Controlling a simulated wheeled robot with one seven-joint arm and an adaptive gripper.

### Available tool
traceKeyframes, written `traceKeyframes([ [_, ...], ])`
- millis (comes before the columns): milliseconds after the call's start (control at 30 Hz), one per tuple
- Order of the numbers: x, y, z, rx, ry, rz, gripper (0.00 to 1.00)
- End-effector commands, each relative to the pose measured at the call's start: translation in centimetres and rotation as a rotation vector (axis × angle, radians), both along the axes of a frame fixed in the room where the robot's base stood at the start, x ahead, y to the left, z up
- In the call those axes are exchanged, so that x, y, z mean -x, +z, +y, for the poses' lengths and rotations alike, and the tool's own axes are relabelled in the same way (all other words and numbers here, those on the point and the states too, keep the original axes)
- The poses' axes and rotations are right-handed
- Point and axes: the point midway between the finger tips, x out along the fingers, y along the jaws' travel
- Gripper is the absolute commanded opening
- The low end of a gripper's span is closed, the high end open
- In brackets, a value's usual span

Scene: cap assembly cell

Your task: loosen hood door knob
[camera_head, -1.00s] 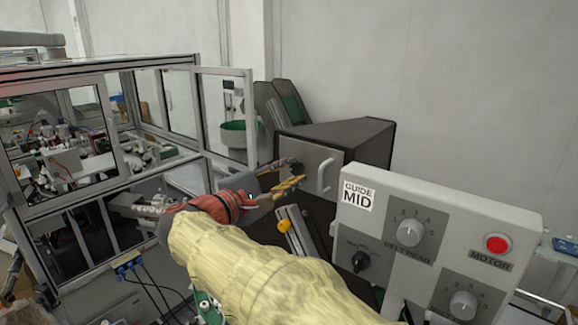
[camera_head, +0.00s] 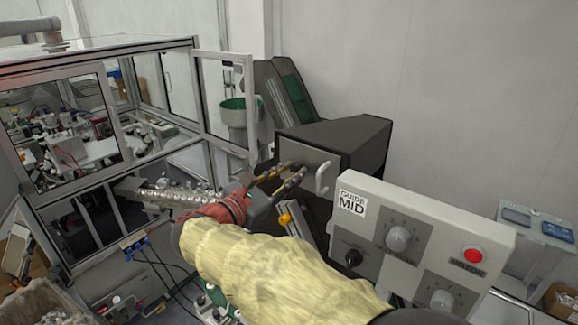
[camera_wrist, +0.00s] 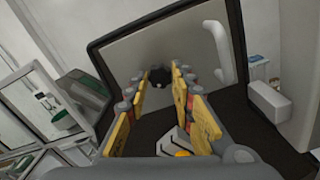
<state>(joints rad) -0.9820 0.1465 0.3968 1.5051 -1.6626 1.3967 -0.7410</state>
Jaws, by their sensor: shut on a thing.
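The hood door (camera_head: 311,158) is a light grey panel on a dark box; it fills the upper wrist view (camera_wrist: 180,45). Its dark round knob (camera_wrist: 160,77) sits low on the panel, between my fingertips. My gripper (camera_head: 282,172) reaches to the door's left part, its yellow-padded fingers on either side of the knob in the wrist view (camera_wrist: 162,80). It is shut on the knob. In the head view the fingers largely hide the knob. A white curved handle (camera_head: 322,178) is on the door's right side, apart from my fingers.
A control box (camera_head: 420,235) with dials and a red button stands close right of my arm. A framed machine enclosure (camera_head: 110,130) with an open clear door (camera_head: 222,105) is at left. A conveyor chute (camera_head: 285,92) rises behind the hood.

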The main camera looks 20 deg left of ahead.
Motion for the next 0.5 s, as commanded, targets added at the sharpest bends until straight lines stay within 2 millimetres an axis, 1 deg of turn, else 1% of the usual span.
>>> traceKeyframes([
  [200,0.00,-0.20,0.04,0.068,0.001,0.030,0.00],
  [500,0.01,-0.37,0.02,0.090,0.001,0.040,0.00],
])
